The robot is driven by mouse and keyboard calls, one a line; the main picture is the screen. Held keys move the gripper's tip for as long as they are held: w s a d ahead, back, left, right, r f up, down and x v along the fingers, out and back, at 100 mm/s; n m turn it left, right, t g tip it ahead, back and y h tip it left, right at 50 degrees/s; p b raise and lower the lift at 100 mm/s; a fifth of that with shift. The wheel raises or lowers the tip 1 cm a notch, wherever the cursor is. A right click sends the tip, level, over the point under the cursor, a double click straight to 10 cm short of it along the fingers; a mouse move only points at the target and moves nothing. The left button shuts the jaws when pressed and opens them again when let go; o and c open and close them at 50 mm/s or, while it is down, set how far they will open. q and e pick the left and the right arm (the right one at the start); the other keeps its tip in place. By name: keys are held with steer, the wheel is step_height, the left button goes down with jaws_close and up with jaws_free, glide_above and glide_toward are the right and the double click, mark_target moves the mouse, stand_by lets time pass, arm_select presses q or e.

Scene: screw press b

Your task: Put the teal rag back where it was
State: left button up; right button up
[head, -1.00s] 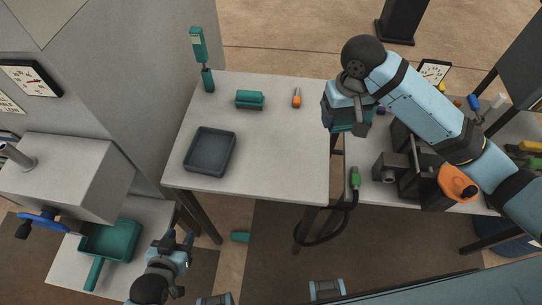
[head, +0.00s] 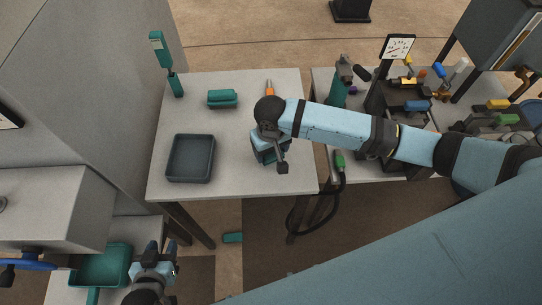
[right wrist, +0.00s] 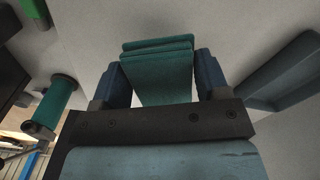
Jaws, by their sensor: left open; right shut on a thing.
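My right gripper (head: 270,158) is over the right part of the grey table. It is shut on a teal folded cloth, the teal rag (right wrist: 158,75), whose layered edges show between the two blue fingers in the right wrist view. In the head view my arm mostly hides it. I cannot tell whether it touches the table. My left gripper (head: 162,248) is open and empty at the lower left, beside a teal dustpan-like pan (head: 101,264).
A dark tray (head: 190,158) stands left of my right gripper. An orange-handled tool (head: 269,88) and an upright teal tool (head: 165,65) are at the back. A bench with tools and a green-ended hose (head: 340,160) adjoins on the right. A small teal piece (head: 233,237) is on the floor.

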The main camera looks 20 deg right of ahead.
step_height(320, 180, down, 4)
steer(key=shift+f, duration=0.25)
steer(key=shift+f, duration=0.15)
steer(key=o, duration=1)
step_height(320, 180, up, 12)
steer(key=shift+r+b, duration=0.2)
steer(key=shift+b, duration=0.1)
